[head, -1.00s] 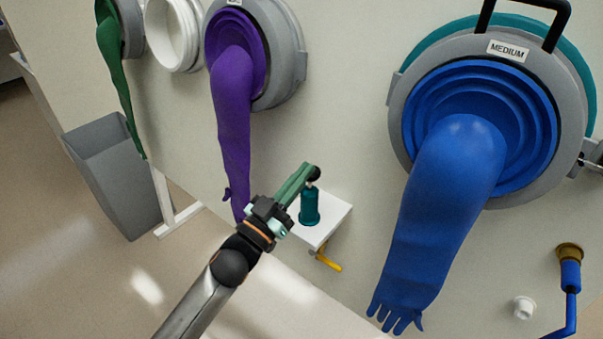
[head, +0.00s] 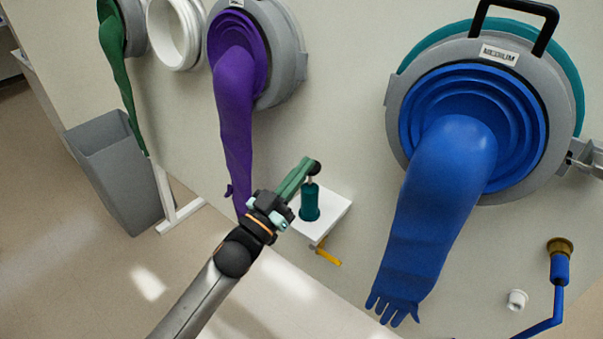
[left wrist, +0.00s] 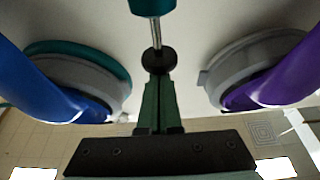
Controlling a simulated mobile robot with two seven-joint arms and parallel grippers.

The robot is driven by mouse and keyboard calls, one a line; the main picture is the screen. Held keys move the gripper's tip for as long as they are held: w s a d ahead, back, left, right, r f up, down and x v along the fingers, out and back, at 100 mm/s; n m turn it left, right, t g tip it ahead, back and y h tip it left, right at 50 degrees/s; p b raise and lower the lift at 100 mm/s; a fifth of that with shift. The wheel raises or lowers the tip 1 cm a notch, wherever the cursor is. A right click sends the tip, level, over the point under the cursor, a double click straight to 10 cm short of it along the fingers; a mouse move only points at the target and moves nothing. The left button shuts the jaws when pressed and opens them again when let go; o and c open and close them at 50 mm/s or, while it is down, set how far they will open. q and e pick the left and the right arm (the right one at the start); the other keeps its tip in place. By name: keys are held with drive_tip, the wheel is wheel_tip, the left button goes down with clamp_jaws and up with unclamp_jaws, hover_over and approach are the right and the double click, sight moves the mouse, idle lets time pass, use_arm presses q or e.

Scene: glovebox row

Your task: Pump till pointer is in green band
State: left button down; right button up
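The pump is a teal cylinder (head: 310,203) standing upright on a small white shelf (head: 333,212) on the wall. A thin metal rod (left wrist: 156,33) joins its top to a round black knob (left wrist: 159,60). My left gripper (head: 308,168) reaches in from the lower left. Its green fingers lie close together at the knob and look closed on it. The teal pump body also shows at the top edge of the left wrist view (left wrist: 152,6). I see no gauge, pointer or green band in either view. My right gripper is not in view.
A purple glove (head: 235,125) hangs just left of the pump, and a large blue glove (head: 430,220) hangs to its right. A yellow lever (head: 328,257) sticks out below the shelf. A grey bin (head: 118,180) stands at the left. A blue bent pipe (head: 557,295) is at lower right.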

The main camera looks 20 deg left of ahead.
use_arm(q)
drive_tip(key=b+v, duration=0.2)
drive_tip(key=v, duration=0.8)
drive_tip(key=shift+d+r, duration=0.1)
idle(2.2)
wheel_tip(320, 180, up, 5)
drive_tip(key=shift+s+f, duration=0.15)
idle(0.5)
drive_tip(key=shift+w+f, duration=0.2)
drive_tip(key=shift+f, duration=0.05)
idle(0.5)
